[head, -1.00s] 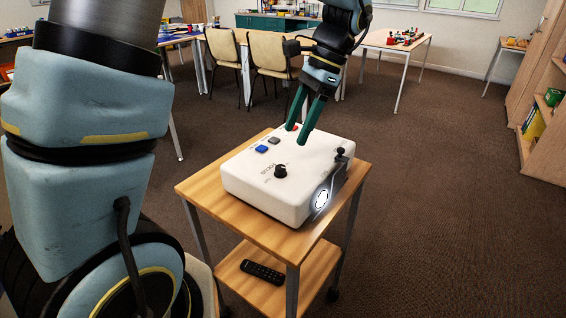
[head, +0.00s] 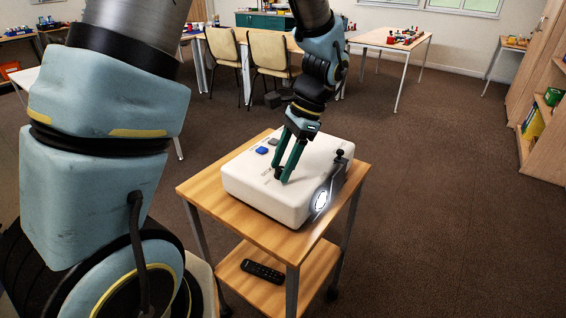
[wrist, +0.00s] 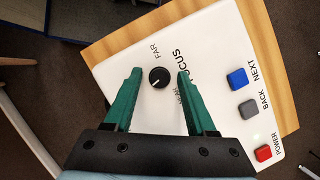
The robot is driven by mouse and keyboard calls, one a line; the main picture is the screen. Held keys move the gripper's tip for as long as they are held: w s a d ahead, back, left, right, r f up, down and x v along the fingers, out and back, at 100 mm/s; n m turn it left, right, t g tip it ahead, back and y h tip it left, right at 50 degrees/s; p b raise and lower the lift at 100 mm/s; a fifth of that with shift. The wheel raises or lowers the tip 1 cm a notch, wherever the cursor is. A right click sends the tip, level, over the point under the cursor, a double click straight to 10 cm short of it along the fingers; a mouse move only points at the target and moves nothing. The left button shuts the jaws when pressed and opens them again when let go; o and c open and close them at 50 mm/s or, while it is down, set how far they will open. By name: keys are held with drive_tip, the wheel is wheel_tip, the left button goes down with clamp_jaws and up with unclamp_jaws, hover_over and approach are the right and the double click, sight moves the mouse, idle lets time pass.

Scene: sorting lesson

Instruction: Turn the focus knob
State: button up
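The white projector (head: 300,200) sits on the wooden cart, its lens lit at the front. In the wrist view the black focus knob (wrist: 159,77) stands on its top, with a white pointer line and the words FAR and FOCUS beside it. My gripper (wrist: 160,74) is open, its green fingers one on each side of the knob with a gap to both. In the head view my gripper (head: 281,176) points down at the projector top and hides the knob.
Blue (wrist: 237,78), grey (wrist: 248,108) and red (wrist: 264,153) buttons lie on the projector top, right of my gripper in the wrist view. A small black knob (head: 339,153) stands near the lens. A black remote (head: 262,271) lies on the cart's lower shelf (head: 300,285).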

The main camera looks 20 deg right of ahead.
clamp_jaws()
drive_tip(key=shift+w+r+n+g+p, duration=0.1)
drive_tip(key=shift+r+n+g+p, duration=0.15)
drive_tip(key=shift+n+p, duration=0.4)
drive_tip(key=shift+f+n+g+h, duration=0.2)
drive_tip(key=shift+n+g+h, duration=0.15)
drive_tip(key=shift+n, duration=0.5)
drive_tip(key=shift+o, duration=1)
unclamp_jaws()
drive_tip(key=b+v, duration=0.1)
drive_tip(key=v, duration=0.9)
drive_tip(key=shift+d+r, duration=0.3)
drive_tip(key=shift+r, duration=0.05)
